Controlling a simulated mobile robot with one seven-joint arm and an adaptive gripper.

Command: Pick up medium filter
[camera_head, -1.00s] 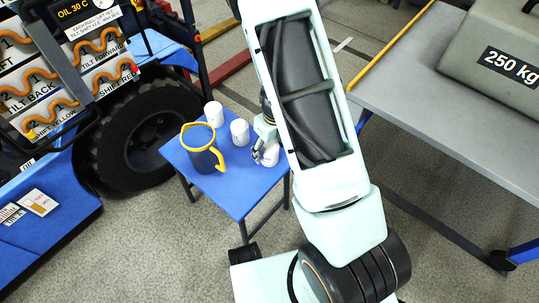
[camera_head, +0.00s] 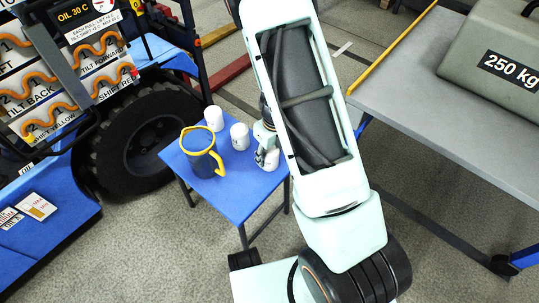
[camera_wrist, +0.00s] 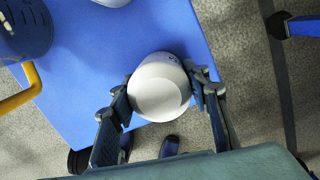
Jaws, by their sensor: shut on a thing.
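Three white cylindrical filters are in the head view: a back one (camera_head: 214,118), a middle one (camera_head: 240,137) and a front right one (camera_head: 270,160). My gripper (camera_head: 265,152) is at the front right filter and partly hides it. In the wrist view this filter (camera_wrist: 160,92) sits between the two fingers of my gripper (camera_wrist: 158,88), which are shut on it from both sides. It shows end-on near the edge of the blue table. I cannot tell whether it touches the table. Its size against the others is hard to judge.
The small blue table (camera_head: 235,190) also bears a dark jug (camera_head: 203,160) with a yellow rim and handle, left of the filters. A truck wheel (camera_head: 140,140) stands behind left. A grey bench (camera_head: 430,110) with a 250 kg weight (camera_head: 495,60) is at right.

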